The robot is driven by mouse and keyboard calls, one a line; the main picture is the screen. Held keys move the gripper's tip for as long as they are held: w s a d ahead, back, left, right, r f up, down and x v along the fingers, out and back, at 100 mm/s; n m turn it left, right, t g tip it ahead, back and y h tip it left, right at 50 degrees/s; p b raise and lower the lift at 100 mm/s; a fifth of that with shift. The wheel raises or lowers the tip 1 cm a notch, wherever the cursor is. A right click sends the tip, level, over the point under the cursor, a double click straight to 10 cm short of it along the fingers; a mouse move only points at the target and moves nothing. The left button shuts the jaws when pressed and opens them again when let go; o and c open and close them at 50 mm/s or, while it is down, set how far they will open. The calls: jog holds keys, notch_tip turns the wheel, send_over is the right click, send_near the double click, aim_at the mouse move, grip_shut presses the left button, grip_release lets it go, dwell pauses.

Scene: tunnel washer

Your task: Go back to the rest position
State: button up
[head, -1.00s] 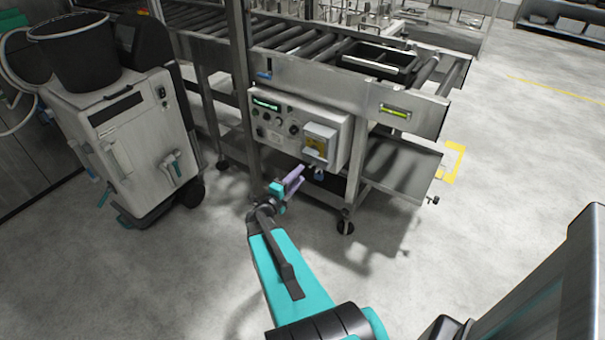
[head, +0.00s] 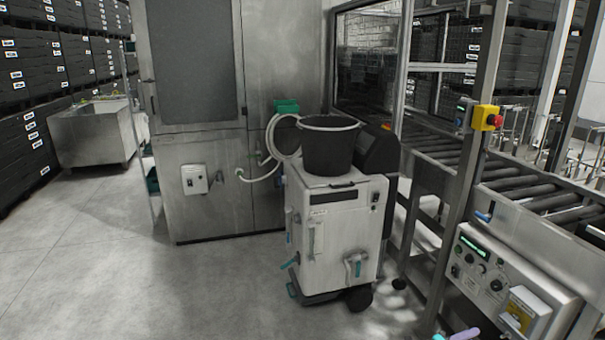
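Only a small part of my gripper (head: 464,334) shows, at the bottom edge of the head view right of centre. A lilac fingertip and a bit of teal are visible there, below and left of the control box (head: 508,284) on the conveyor frame. The rest of my gripper and arm is cut off by the picture edge. I cannot tell whether the fingers are open or shut, or whether they touch the box.
A white wheeled machine (head: 335,235) with a black bucket (head: 328,148) on top stands at centre. A roller conveyor (head: 530,185) with a red emergency button (head: 494,120) is at right. A steel cabinet (head: 190,200) stands behind. Open floor (head: 120,270) lies at left.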

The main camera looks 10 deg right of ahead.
jog(key=w+a+f+t+y, duration=0.1)
jog(key=a+f, duration=0.2)
jog(key=a, duration=0.3)
jog(key=w+a+f+y, duration=0.1)
jog(key=a+f, duration=0.3)
jog(key=a, duration=0.1)
jog(key=s+a+f+m+g+y, duration=0.45)
jog(key=s+a+f+m, duration=0.5)
jog(key=a+f, duration=0.35)
jog(key=s+a+f+m+g+y, duration=0.2)
jog(key=s+a+m+y, duration=0.3)
jog(key=a+m, duration=0.7)
jog(key=s+a+f+m+g+y, duration=0.2)
jog(key=s+a+m+y, duration=0.4)
jog(key=s+a+m, duration=0.4)
jog(key=shift+a+f+m, duration=0.75)
jog(key=shift+a+m, duration=0.6)
jog(key=shift+m, duration=1.8)
